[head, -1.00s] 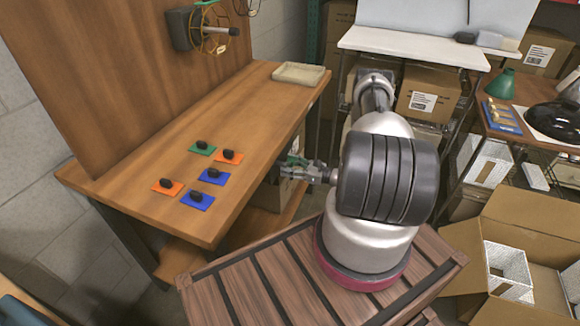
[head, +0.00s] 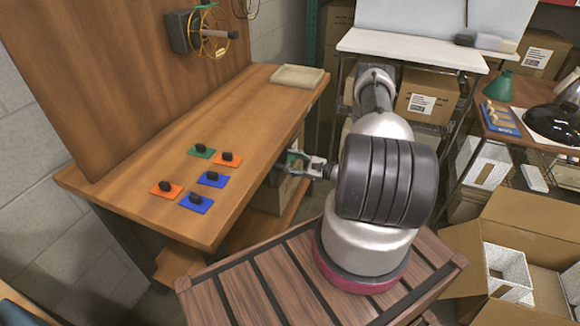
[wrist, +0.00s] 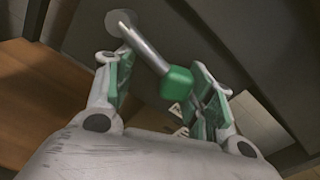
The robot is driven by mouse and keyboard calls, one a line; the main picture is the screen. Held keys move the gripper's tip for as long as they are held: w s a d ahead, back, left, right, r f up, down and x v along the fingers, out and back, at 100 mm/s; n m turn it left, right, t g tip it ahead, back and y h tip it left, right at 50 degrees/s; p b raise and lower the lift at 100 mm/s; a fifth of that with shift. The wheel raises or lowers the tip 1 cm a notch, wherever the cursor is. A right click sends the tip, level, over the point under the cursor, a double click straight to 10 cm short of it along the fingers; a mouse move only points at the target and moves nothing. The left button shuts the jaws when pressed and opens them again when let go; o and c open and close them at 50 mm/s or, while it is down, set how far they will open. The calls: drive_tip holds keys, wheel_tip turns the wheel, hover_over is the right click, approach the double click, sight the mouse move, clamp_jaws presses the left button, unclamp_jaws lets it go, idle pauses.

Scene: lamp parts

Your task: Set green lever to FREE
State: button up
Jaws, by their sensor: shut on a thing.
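The green lever (wrist: 177,84) shows in the wrist view as a metal rod with a green block-shaped knob. The rod runs from a round grey mount at upper left on a dark panel. My gripper (wrist: 162,92) has its green-padded fingers on either side of the knob and is shut on the lever; the right finger is closest to the knob. In the head view my gripper (head: 296,163) is beside the right edge of the wooden bench, below its top. White lettering behind the right finger is partly hidden and unreadable.
The wooden bench (head: 250,130) carries several small coloured plates with black knobs, such as the green plate (head: 201,152), and a beige tray (head: 299,77) at the back. An open cardboard box (head: 470,258) stands at right.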

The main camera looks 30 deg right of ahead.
drive_tip(key=shift+w+r+n, duration=0.1)
drive_tip(key=shift+r+n, duration=0.75)
drive_tip(key=shift+n, duration=0.45)
drive_tip(key=o, duration=1.5)
drive_tip(key=shift+s+d+f, duration=0.1)
drive_tip(key=shift+s+d, duration=0.2)
drive_tip(key=shift+s, duration=0.05)
drive_tip(key=v, duration=1.1)
